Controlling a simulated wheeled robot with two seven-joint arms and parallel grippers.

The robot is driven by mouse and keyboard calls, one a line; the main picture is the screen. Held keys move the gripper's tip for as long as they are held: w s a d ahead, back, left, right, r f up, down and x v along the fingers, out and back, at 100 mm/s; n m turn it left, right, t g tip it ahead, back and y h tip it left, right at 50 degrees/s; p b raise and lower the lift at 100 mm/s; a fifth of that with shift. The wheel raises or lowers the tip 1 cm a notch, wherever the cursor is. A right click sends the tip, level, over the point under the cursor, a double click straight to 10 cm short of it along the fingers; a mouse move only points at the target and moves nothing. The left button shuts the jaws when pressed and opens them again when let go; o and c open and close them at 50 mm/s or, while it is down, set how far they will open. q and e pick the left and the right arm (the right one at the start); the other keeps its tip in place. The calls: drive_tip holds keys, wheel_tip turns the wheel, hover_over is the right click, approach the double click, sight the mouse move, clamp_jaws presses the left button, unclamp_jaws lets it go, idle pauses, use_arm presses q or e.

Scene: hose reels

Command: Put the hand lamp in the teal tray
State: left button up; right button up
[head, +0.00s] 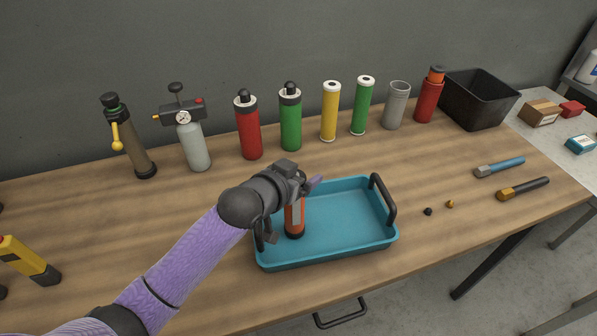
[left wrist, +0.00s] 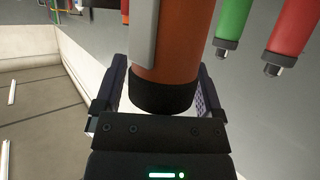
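The hand lamp (head: 295,217) is an orange cylinder with dark ends and a grey strip on its side. It is upright over the left part of the teal tray (head: 387,236); whether its lower end touches the tray floor I cannot tell. My left gripper (head: 292,190) is around its upper part from above and hides its top. In the left wrist view the lamp (left wrist: 170,45) stands between the two fingers (left wrist: 162,85), which lie close along both sides and look shut on it. My right gripper is not in view.
The tray has black handles (head: 383,200) at its ends. Bottles and canisters, including a red one (head: 248,128), line the back. A black bin (head: 478,100) stands at back right. Two tools (head: 500,167) and small caps lie right of the tray. A yellow-black object (head: 27,260) lies at left.

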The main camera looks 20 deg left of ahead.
use_arm(q)
drive_tip(key=shift+o, duration=0.4)
drive_tip(key=shift+s+r, duration=0.1)
drive_tip(key=shift+r, duration=0.1)
drive_tip(key=p+v, duration=0.3)
drive_tip(key=v, duration=0.8)
drive_tip(key=shift+s, duration=0.35)
drive_tip(key=shift+a+r, duration=0.1)
